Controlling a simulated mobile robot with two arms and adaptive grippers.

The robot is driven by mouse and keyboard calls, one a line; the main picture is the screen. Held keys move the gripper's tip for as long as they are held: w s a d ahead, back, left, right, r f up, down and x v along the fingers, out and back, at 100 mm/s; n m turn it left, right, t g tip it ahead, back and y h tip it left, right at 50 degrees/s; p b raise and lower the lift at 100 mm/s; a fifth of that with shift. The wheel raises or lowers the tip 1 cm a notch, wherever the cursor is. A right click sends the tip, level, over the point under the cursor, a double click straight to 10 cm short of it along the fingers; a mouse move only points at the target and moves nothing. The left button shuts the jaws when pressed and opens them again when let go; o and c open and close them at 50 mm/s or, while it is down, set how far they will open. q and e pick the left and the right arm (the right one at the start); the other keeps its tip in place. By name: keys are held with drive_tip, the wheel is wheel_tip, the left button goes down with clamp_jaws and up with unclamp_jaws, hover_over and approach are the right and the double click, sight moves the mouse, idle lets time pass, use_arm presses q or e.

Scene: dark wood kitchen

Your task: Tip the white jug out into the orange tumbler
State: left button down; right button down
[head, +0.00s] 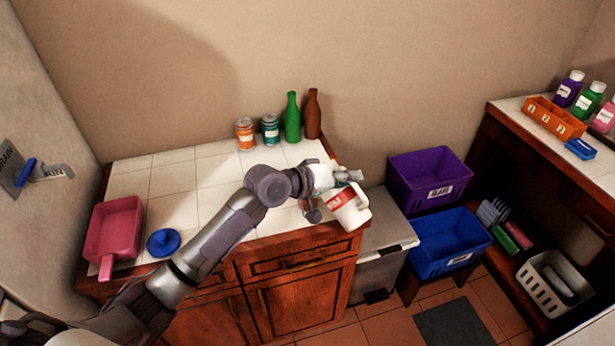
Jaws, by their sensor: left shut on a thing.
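The white jug (353,216) with a red label is at the right front corner of the tiled counter, leaning in the picture. My left gripper (340,181) is shut on the white jug at its upper part and hides some of it. I cannot tell whether the jug touches the counter. My right gripper is not in view.
A teal can (270,129), a green bottle (292,120) and a brown bottle (313,115) stand at the counter's back. A pink pan (114,230) and blue lid (163,242) lie left. Purple (428,180) and blue bins (447,243) stand right. The counter's middle tiles are clear.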

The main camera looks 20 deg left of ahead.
sight(369, 216)
use_arm(q)
drive_tip(key=d+f+m+y+p, duration=0.1)
drive_tip(key=s+d+f+m+y+p, duration=0.1)
drive_tip(key=f, duration=0.1)
drive_tip(key=shift+s+d+f+m+t+p, duration=0.1)
drive_tip(key=shift+s+f+m+t+p, duration=0.05)
drive_tip(key=shift+f+m+t+p, duration=0.2)
drive_tip(key=shift+s+d+f+m+y+p, duration=0.15)
drive_tip(key=shift+s+d+m+y+p, duration=0.2)
drive_tip(key=shift+d+m+p, duration=0.45)
drive_tip(key=shift+s+d+f+m+t+y, duration=0.35)
drive_tip(key=shift+d+f+m, duration=0.1)
drive_tip(key=shift+f, duration=0.2)
drive_tip(key=shift+s+d+f+m+t+y, duration=0.3)
drive_tip(key=shift+d+f, duration=0.15)
drive_tip(key=shift+f, duration=0.15)
drive_tip(key=shift+d+f, duration=0.15)
drive_tip(key=shift+f, duration=0.1)
drive_tip(key=shift+s+d+f+m+t+y+b, duration=0.1)
drive_tip(key=shift+d+f+m+t+y+b, duration=0.1)
drive_tip(key=shift+f+m+y+b, duration=0.2)
drive_tip(key=shift+s+d+f+m+t+y+b, duration=0.1)
drive_tip(key=shift+f+m+t+y+b, duration=0.15)
drive_tip(key=shift+f+m, duration=0.2)
drive_tip(key=shift+a, duration=0.15)
